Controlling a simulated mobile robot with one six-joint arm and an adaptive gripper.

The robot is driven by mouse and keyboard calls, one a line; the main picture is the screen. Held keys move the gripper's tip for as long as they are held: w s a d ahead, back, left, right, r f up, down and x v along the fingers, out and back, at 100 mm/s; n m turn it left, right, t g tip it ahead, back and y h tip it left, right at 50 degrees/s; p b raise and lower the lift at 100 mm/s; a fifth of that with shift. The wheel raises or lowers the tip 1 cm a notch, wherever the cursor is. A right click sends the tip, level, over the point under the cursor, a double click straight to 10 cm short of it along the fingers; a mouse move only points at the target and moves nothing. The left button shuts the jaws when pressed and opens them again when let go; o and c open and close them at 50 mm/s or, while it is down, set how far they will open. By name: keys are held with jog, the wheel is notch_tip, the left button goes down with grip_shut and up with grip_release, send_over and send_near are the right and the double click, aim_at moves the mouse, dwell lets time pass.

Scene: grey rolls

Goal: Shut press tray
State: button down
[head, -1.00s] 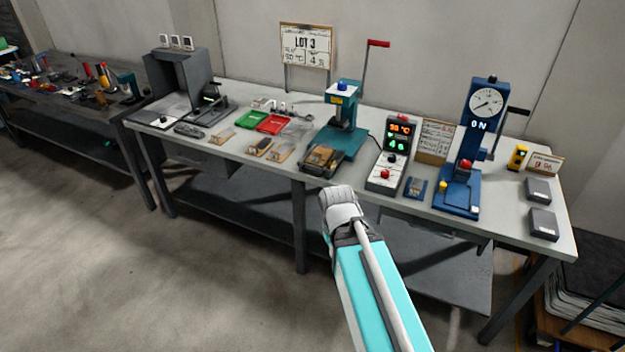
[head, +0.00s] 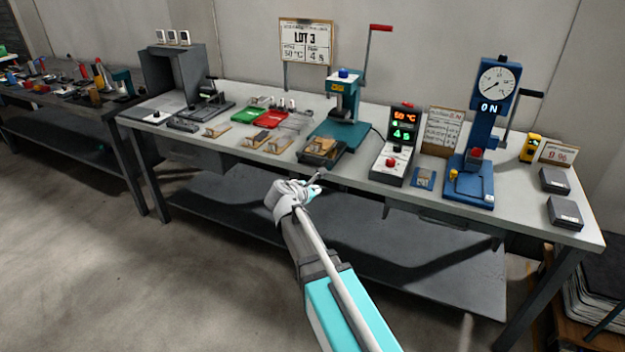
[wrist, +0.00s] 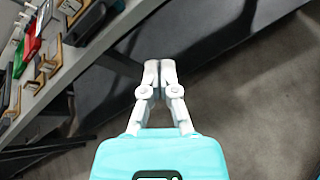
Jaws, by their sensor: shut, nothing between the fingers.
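The teal press (head: 343,105) stands at the back middle of the bench, with a red-knobbed lever raised above it. Its dark press tray (head: 321,152) sticks out at the front of the press, near the bench's front edge, with a brown piece in it. My gripper (head: 320,176) is in front of the bench edge, just below the tray and apart from it. In the wrist view my gripper (wrist: 160,66) has its fingers together and holds nothing. The tray (wrist: 90,20) shows there at the upper left, partly cut off.
A control box (head: 393,158) with lit displays stands right of the press. A blue gauge press (head: 475,150) is farther right. Small wooden-based pieces (head: 278,145) and green and red trays (head: 270,119) lie to the left. The floor in front of the bench is clear.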

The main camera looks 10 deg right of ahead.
jog(key=w+a+n+t+b, duration=0.3)
jog(key=w+a+n, duration=0.2)
jog(key=n, duration=0.2)
jog(key=shift+w+r+t, duration=0.2)
jog(key=shift+w+t, duration=0.1)
jog(key=b+x, duration=0.2)
jog(key=x, duration=1.2)
jog(key=shift+b, duration=0.4)
jog(key=shift+s, duration=0.1)
